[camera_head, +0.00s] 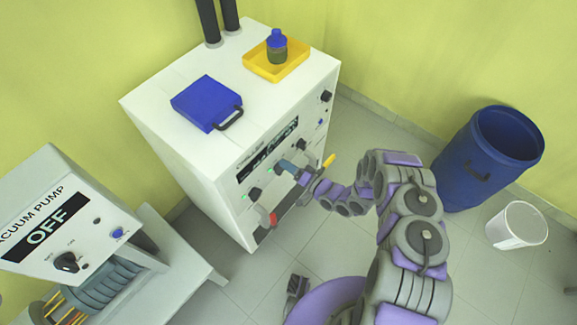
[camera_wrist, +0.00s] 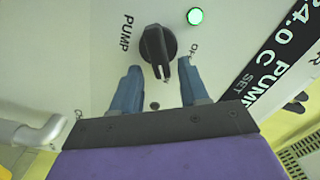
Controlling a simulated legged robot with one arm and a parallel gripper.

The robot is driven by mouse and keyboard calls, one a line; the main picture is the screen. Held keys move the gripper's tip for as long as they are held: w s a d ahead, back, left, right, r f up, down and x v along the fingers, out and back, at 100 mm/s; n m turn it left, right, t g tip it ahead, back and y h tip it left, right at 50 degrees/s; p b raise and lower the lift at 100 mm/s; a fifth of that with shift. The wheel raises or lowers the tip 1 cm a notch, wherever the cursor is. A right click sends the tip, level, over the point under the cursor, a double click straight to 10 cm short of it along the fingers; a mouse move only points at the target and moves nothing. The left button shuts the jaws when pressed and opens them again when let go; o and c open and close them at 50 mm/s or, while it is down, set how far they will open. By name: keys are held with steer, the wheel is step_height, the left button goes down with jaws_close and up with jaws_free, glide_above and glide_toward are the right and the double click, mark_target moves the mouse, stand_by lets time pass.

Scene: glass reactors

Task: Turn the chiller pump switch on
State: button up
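The chiller (camera_head: 190,140) is a white cabinet with a front panel of knobs and a dark display. In the wrist view its pump switch (camera_wrist: 157,45) is a black rotary knob beside the label "PUMP", with its narrow handle toward my gripper. A green light (camera_wrist: 195,16) glows at its upper right. A label that looks like "OF" is partly visible to the right of the knob. My gripper (camera_wrist: 158,64) is open, its two blue fingers on either side of the knob handle with gaps showing. In the head view my gripper (camera_head: 285,168) is at the panel and covers the switch.
Another black knob (camera_head: 254,193) and a red-handled valve (camera_head: 271,218) are on the panel. A blue case (camera_head: 205,102) and a yellow tray (camera_head: 262,70) with a bottle (camera_head: 277,45) sit on top. The vacuum pump (camera_head: 45,215) reads "OFF". A blue barrel (camera_head: 480,160) and white bin (camera_head: 515,227) stand right.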

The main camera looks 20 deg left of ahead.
steer(key=p+v, duration=0.2)
steer(key=v, duration=1.5)
steer(key=shift+d, duration=0.2)
